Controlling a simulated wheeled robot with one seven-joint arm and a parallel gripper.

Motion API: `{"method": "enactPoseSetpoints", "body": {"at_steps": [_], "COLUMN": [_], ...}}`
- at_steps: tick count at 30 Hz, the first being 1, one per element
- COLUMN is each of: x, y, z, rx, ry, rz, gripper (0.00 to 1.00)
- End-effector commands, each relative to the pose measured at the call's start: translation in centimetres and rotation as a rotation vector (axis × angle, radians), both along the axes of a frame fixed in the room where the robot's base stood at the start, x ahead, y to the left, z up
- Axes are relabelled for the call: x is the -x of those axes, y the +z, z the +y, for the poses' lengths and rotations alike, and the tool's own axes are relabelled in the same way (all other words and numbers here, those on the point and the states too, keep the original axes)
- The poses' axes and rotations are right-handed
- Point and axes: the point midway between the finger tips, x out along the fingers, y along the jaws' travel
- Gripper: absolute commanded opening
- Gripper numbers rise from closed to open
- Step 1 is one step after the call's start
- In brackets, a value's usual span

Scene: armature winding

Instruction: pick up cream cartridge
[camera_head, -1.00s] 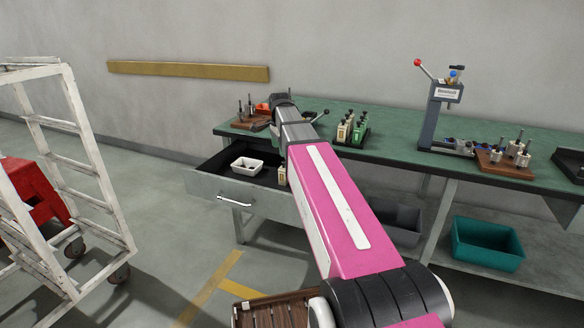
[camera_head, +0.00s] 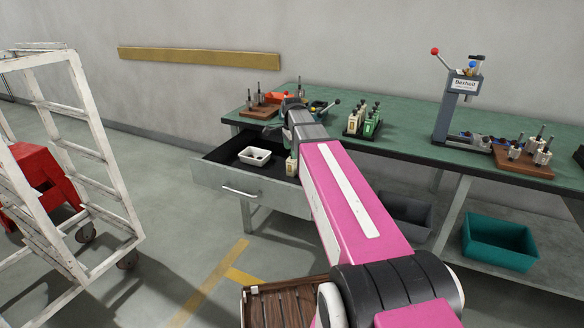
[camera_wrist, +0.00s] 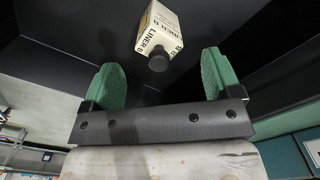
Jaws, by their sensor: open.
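A cream cartridge (camera_head: 291,167) stands in the open drawer (camera_head: 252,190), by its right side, just left of my pink arm. In the wrist view the cream cartridge (camera_wrist: 159,32) shows a "LINER B" label and a black cap pointing toward my gripper. My gripper (camera_wrist: 161,68) is open, with a green finger on each side of the cap's line. The cartridge is ahead of the fingers, and I see no contact. In the head view my arm hides the fingers.
A white bin (camera_head: 254,156) with small dark items sits in the drawer. More cream and green cartridges stand in a black rack (camera_head: 354,134) on the green bench (camera_head: 405,143).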

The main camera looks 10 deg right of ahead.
Motion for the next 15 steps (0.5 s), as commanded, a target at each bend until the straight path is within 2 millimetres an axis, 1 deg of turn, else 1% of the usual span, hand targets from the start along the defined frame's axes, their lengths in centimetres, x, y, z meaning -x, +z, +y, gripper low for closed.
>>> {"method": "enactPoseSetpoints", "body": {"at_steps": [6,9,12,15], "x": [0.1,0.1,0.1,0.1], "y": [-2.9,-4.0,-4.4,-4.3], "z": [0.1,0.1,0.1,0.1], "rx": [0.000,0.000,0.000,0.000], "ry": [0.000,0.000,0.000,0.000], "rz": [0.002,0.001,0.000,0.000], "gripper": [0.84,0.84,0.84,0.84]}}
